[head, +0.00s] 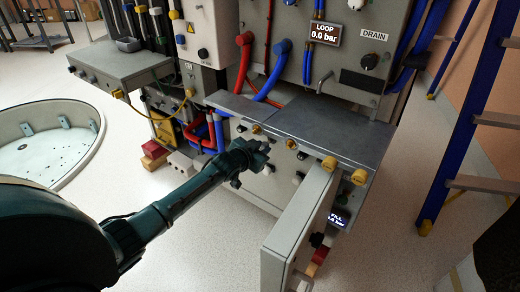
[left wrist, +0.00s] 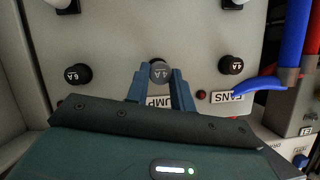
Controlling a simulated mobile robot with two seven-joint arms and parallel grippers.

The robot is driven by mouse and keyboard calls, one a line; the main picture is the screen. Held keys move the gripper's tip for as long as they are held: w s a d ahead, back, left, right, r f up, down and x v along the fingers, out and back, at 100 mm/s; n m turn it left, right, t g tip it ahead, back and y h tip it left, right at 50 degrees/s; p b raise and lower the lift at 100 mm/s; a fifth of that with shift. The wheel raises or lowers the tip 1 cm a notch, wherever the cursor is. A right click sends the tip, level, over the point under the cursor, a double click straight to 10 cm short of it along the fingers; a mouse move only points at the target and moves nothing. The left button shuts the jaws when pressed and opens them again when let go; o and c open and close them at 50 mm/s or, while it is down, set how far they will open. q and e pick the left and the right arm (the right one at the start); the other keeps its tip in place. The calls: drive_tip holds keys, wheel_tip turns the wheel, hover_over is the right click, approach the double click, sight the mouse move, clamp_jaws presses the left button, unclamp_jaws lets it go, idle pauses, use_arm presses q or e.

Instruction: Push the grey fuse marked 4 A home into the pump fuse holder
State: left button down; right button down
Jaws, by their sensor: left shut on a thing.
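The grey fuse marked 4 A (left wrist: 159,72) shows as a round cap in the middle of the left wrist view. My left gripper (left wrist: 160,82) is shut on it, one blue finger on each side. The cap sits at the panel over a partly covered label (left wrist: 159,101) reading "UMP". The holder behind the cap is hidden, so I cannot tell how deep the fuse sits. In the head view my left gripper (head: 258,158) is at the cabinet's front panel, below the grey worktop. My right gripper is not in view.
Dark fuse caps sit to the left (left wrist: 77,74) and right (left wrist: 230,64) of the grey one. An open cabinet door (head: 300,225) juts out right of my left gripper.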

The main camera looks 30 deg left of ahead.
sight(265, 144)
use_arm(q)
drive_tip(key=shift+w+d, duration=0.1)
drive_tip(key=shift+w, duration=0.55)
drive_tip(key=shift+b, duration=0.35)
drive_tip(key=shift+w+d+b, duration=0.1)
drive_tip(key=shift+w+b, duration=0.6)
drive_tip(key=shift+w, duration=0.25)
drive_tip(key=c, duration=1.1)
unclamp_jaws()
